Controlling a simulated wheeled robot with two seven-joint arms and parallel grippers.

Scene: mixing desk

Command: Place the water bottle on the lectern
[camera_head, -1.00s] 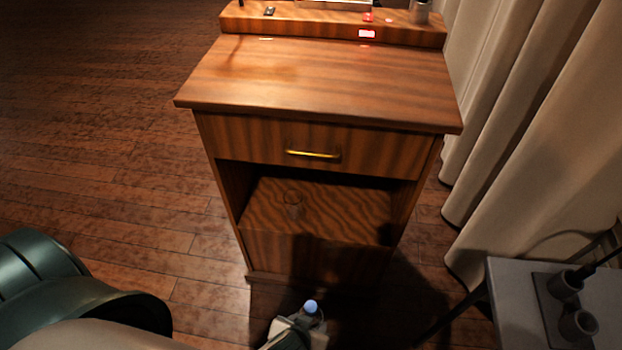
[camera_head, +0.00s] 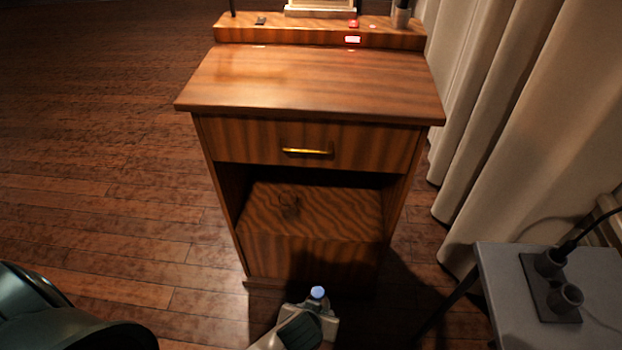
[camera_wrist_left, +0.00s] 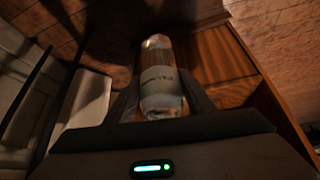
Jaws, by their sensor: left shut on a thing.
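The water bottle (camera_wrist_left: 160,80) is clear with a white label and sits between the fingers of my left gripper (camera_wrist_left: 160,108) in the left wrist view. The gripper is shut on it. In the head view the bottle's pale blue cap (camera_head: 318,292) shows above my left gripper (camera_head: 315,318), low in front of the lectern; the gripper hides most of the bottle. The wooden lectern (camera_head: 310,85) stands ahead with a bare sloped top, a drawer with a brass handle (camera_head: 307,152) and an open shelf below. My right gripper is not in view.
A raised ledge (camera_head: 300,34) at the back carries small items and a cup (camera_head: 401,15). A grey table with sockets (camera_head: 490,285) is at the lower right. Pale curtains (camera_head: 480,140) hang right; floor at left is clear.

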